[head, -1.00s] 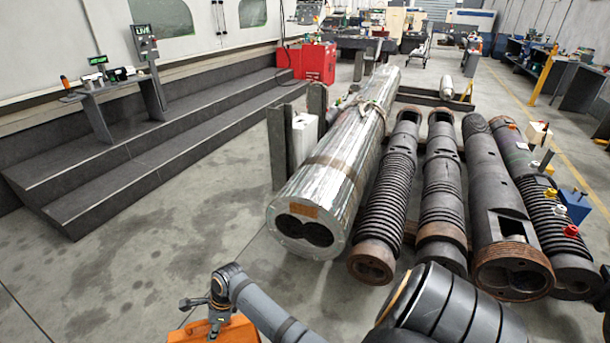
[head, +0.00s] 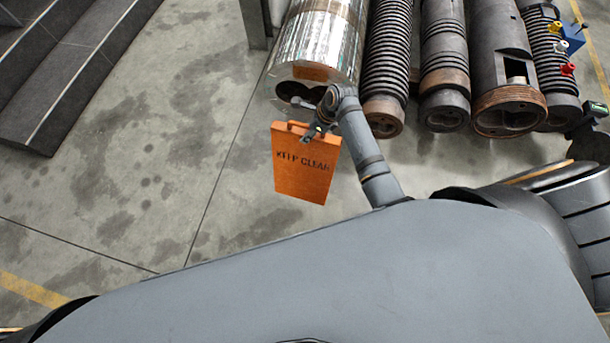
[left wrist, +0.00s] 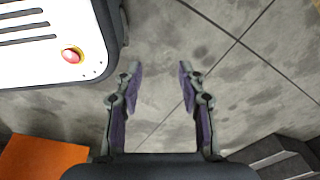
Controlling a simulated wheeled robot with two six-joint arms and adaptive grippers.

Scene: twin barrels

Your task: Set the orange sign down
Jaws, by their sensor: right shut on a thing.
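The orange sign (head: 304,178), lettered "KEEP CLEAR", is in the head view in front of the silver twin barrel (head: 318,40). My right gripper (head: 313,132) is shut on the sign's top edge, by its handle. The sign hangs roughly upright, slightly tilted in the picture. I cannot tell whether its lower edge touches the floor. In the left wrist view my left gripper (left wrist: 160,85) is open, with nothing between its fingers and floor beyond. An orange surface (left wrist: 42,160) shows at that view's lower left, partly hidden. The left gripper is not visible in the head view.
Several dark barrels, such as the ribbed one (head: 388,60), lie right of the silver one. Grey steps (head: 75,75) stand at the upper left. The concrete floor (head: 170,180) between the steps and the sign is clear. A yellow floor line (head: 32,290) is at lower left.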

